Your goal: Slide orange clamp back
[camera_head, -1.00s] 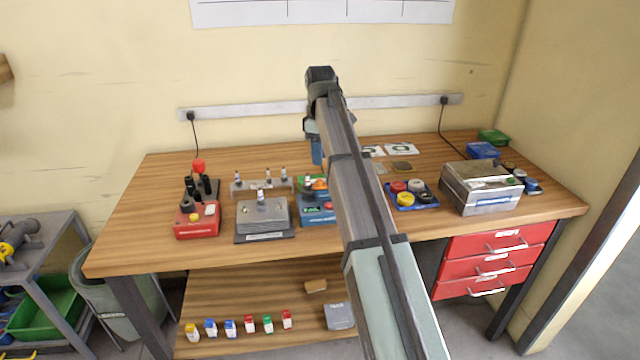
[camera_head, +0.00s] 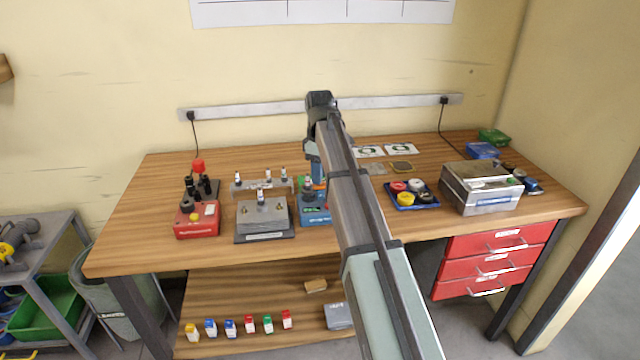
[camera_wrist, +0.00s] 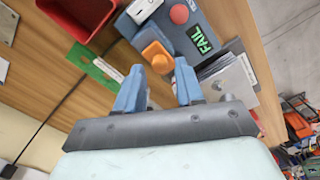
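The orange clamp (camera_wrist: 157,57) sits on a blue-grey tester (camera_wrist: 184,32) with a red button and a display reading FAIL. In the wrist view my gripper (camera_wrist: 158,67) is open, its two blue fingers apart, with the clamp just past and between the fingertips. I cannot tell whether either finger touches it. In the head view the tester (camera_head: 314,217) is partly hidden behind my arm, and only a little orange shows beside my gripper (camera_head: 316,178).
A grey block fixture (camera_head: 263,218) and a red box (camera_head: 197,226) stand left of the tester. A small rack (camera_head: 245,186) with nozzles is behind. A blue tray (camera_head: 414,204) of coloured cups and a metal box (camera_head: 481,190) are to the right.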

